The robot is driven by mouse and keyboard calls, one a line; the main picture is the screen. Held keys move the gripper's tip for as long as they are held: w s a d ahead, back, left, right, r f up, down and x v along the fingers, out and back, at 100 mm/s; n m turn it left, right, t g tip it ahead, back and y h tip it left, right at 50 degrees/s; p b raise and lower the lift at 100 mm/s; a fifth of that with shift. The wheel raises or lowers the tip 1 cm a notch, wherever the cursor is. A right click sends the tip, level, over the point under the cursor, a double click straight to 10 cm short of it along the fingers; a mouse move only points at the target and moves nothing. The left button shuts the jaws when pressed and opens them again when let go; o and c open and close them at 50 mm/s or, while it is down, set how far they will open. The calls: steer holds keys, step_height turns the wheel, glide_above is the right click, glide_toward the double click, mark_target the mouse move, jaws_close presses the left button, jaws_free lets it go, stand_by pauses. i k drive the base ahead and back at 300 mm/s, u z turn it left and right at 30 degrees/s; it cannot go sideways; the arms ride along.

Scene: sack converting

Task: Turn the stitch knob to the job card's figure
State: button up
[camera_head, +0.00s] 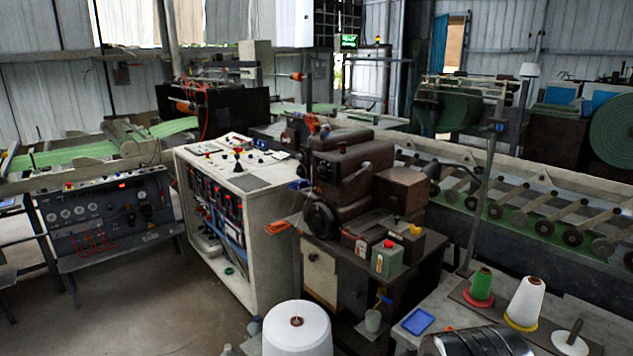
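A dark brown sewing machine head (345,170) stands on a dark bench in the middle of the view. A round black wheel (320,220) sits on its near left side. I cannot tell which part is the stitch knob, and its setting is too small to read. A small white sheet (274,155) lies on top of the control cabinet; I cannot tell whether it is the job card, and no figure is readable. My gripper is not in view.
The white control cabinet (255,180) stands left of the sewing machine. Thread cones, including a large white one (297,330), and a blue tray (418,321) are in front. Bare floor (130,310) lies at lower left.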

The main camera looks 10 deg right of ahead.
mark_target(322, 171)
steer(key=k, duration=0.75)
steer(key=u, duration=0.35)
steer(key=i, duration=0.85)
steer(key=u, duration=0.8)
steer(key=i, duration=1.4)
steer(key=u, duration=0.3)
